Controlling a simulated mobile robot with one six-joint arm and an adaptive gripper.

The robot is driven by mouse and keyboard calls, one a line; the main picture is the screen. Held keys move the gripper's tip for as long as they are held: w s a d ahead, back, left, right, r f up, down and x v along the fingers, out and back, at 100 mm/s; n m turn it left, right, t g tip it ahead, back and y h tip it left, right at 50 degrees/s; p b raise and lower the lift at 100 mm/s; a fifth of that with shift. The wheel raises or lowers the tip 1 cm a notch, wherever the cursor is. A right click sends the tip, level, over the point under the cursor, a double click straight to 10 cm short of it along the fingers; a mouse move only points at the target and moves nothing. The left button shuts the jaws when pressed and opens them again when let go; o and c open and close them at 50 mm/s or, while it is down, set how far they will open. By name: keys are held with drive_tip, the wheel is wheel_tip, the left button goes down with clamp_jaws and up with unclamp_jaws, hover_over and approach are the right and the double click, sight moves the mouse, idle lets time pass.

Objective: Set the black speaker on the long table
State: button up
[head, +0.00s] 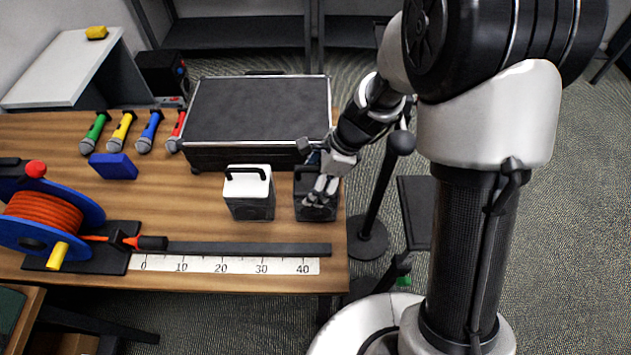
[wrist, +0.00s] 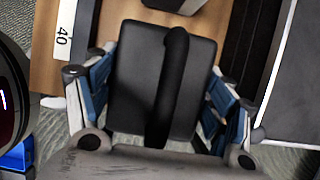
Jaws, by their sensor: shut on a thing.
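The black speaker (head: 302,188) is at the right end of the long wooden table (head: 190,205), right of a white-topped speaker (head: 249,190). My gripper (head: 321,188) is at the black speaker and shut on it. In the wrist view the black speaker (wrist: 133,80) is upright between the two fingers, with its dark handle running down the middle. The fingers hide part of its top and side. I cannot tell whether its base touches the table or hangs just above it.
A large black case (head: 258,110) fills the table behind the speakers. A ruler strip (head: 225,265) runs along the front edge, with an orange cable reel (head: 45,220) at left. Several coloured microphones (head: 122,130) and a blue box (head: 113,167) lie back left. A black stand (head: 368,235) is beside the table.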

drive_tip(key=shift+r, duration=0.1)
drive_tip(key=o, duration=2.1)
